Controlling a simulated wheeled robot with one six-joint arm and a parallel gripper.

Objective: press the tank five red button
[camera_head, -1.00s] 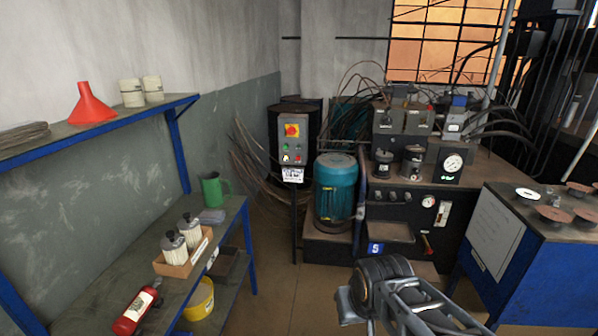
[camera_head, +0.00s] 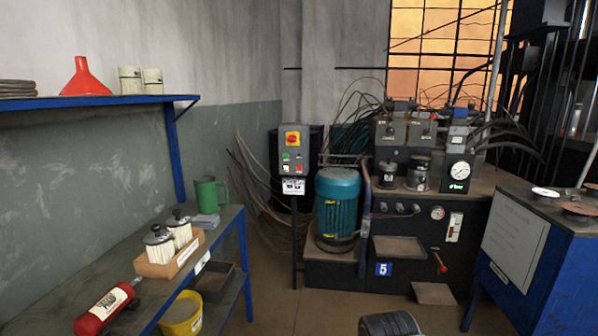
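The tank marked with a blue "5" plate (camera_head: 383,269) is a black hydraulic unit (camera_head: 340,272) against the back wall. A grey control box (camera_head: 293,152) stands on a post at its left. The box has a red knob on a yellow plate (camera_head: 293,139) at its top, with small buttons below. A small red button (camera_head: 298,169) seems to sit at its lower right, and a green one (camera_head: 286,156) at left. Only a dark rounded part of my arm shows at the bottom edge, well apart from the box. My gripper is not in view.
A teal motor (camera_head: 338,205) stands just right of the post. A blue-framed bench (camera_head: 180,262) holding filters and a red extinguisher (camera_head: 106,308) lies left. A blue cabinet (camera_head: 565,275) stands right. The floor (camera_head: 285,310) between is clear.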

